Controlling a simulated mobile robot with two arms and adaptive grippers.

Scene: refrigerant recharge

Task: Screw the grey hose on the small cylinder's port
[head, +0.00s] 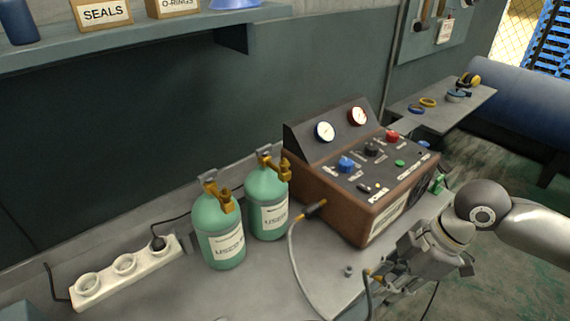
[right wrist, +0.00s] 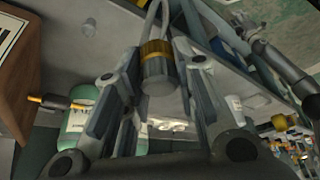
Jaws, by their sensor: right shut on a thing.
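My right gripper (head: 380,279) is at the bench's front right, below the machine. It is shut on a brass-and-grey hose end (head: 374,275), which shows between the fingers in the right wrist view (right wrist: 157,66). A grey hose (head: 292,255) runs from a brass fitting on the machine's left side and leaves the bottom of the picture. Two green cylinders with brass valves, a left one (head: 221,238) and a right one (head: 268,207), stand upright left of the machine, apart from my gripper. I cannot tell which is the small cylinder.
The brown machine (head: 365,185) with two gauges stands right of the cylinders. A white power strip (head: 126,270) lies at the left. A shelf (head: 130,38) with boxes hangs above. The bench in front of the cylinders looks clear. A small side table (head: 425,118) is behind.

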